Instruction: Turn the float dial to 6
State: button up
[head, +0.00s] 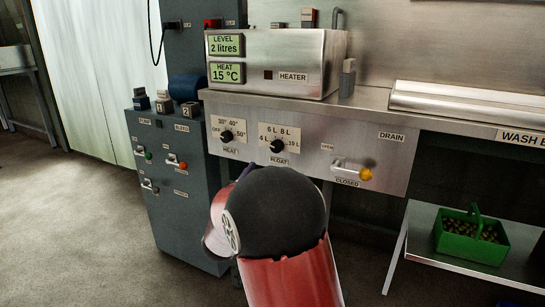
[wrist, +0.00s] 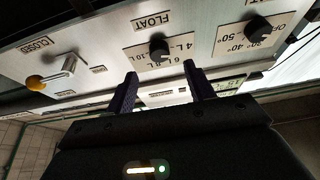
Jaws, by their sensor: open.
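The float dial is a round black knob (head: 278,146) on a pale plate marked 4 L, 6 L, 8 L and 10 L, on the steel front panel. It also shows in the wrist view (wrist: 158,49), where the labels appear upside down. I cannot tell surely which mark it points to. My gripper (wrist: 160,74) is open and empty, its two dark fingers apart, and the knob shows beyond and between the fingertips, not touched. In the head view my arm hides most of the gripper, just below the dial.
The heat dial (head: 226,136) sits left of the float dial, and the drain lever with an orange knob (head: 365,174) sits to its right. Displays read level 2 litres (head: 226,45) and heat 15 °C (head: 226,73). A green crate (head: 470,239) stands on a low shelf at right.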

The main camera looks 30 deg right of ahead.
aim_at(275, 150)
jog(key=p+x, duration=0.1)
jog(key=x, duration=0.6)
jog(key=shift+w+d+r, duration=0.1)
jog(key=shift+d+r, duration=0.1)
jog(key=shift+d, duration=0.1)
jog(key=c, duration=1)
jog(key=shift+o, duration=0.2)
jog(key=shift+f, duration=0.1)
